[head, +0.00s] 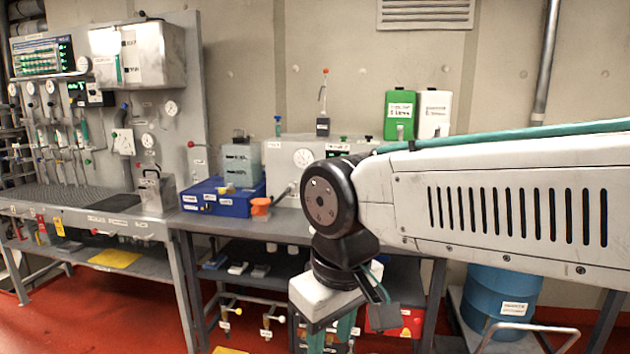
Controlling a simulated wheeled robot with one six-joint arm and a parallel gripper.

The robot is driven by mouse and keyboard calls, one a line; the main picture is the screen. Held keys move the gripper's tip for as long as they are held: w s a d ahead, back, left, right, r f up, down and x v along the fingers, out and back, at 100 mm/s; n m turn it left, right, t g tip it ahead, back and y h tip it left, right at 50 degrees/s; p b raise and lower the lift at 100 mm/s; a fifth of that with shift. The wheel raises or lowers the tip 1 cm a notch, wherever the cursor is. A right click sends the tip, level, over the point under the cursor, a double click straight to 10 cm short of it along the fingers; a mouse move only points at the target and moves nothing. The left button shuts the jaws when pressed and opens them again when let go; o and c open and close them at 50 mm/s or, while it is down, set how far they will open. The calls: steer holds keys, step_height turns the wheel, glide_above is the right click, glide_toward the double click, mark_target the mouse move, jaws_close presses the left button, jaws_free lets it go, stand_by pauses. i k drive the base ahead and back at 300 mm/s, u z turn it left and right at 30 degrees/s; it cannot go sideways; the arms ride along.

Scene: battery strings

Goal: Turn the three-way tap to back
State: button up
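I cannot single out the three-way tap for sure. A small red-knobbed lever (192,144) sticks out at the right edge of the grey wall panel (187,95). Small valves with coloured ends (226,311) hang under the middle bench, and another such valve (267,320) is to their right; labels are too small to read. My gripper (331,338) points down at the bottom centre, in front of the middle bench. Two greenish finger-like parts show below its pale body, with their ends at or past the frame edge. It is not seen touching any tap.
The middle bench (205,222) carries a blue case (222,203), an orange cup (260,206), and green (400,112) and white (434,112) canisters. My arm crosses the right side and hides part of the bench. A blue drum (497,290) stands right. Red floor (90,315) is clear at left.

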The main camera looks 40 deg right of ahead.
mark_target(222, 191)
steer(key=z, duration=1.55)
steer(key=k, duration=0.8)
steer(key=u, duration=1)
steer(key=i, duration=1)
steer(key=k, duration=0.5)
steer(key=u, duration=1.3)
steer(key=i, duration=2.9)
steer(key=z, duration=0.05)
